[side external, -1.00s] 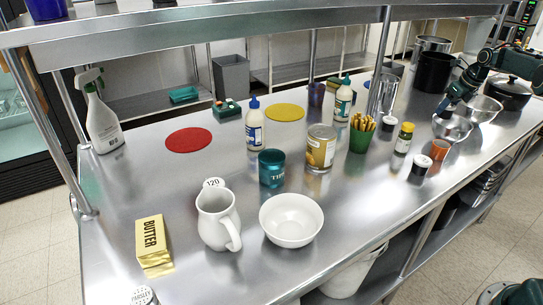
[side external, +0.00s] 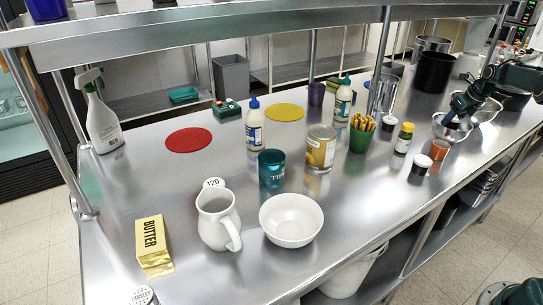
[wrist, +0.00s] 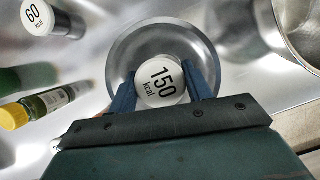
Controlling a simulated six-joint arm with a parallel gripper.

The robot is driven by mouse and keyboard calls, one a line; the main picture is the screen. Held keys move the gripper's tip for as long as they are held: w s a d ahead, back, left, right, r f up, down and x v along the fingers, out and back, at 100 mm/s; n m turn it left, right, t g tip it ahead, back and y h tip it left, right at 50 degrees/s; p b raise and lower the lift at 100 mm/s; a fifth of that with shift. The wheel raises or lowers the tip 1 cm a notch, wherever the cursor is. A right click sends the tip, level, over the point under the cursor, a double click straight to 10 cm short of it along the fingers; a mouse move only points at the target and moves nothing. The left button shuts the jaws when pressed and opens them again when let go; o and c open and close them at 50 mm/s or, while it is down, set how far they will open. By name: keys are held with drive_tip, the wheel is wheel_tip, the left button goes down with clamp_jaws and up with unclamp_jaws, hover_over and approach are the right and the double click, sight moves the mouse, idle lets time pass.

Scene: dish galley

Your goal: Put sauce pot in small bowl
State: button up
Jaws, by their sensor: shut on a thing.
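The sauce pot (wrist: 160,84) has a round white lid marked "150 kcal" and shows between my fingers in the wrist view. My gripper (wrist: 164,85) is shut on it. The small bowl (wrist: 121,48) is shiny metal and surrounds the pot in the wrist view. In the side view the small bowl (side external: 441,131) stands at the right of the steel table, with my gripper (side external: 452,118) reaching down at its opening. The pot is largely hidden there. I cannot tell whether its base touches the bowl's floor.
A larger metal bowl (side external: 489,110) stands close behind the small one. A white bowl (side external: 291,219) and jug (side external: 217,220) are farther left.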

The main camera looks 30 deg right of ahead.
drive_tip(key=shift+f, duration=2)
drive_tip(key=shift+f, duration=0.1)
drive_tip(key=o, duration=0.7)
drive_tip(key=v, duration=1.2)
drive_tip(key=shift+a, duration=0.1)
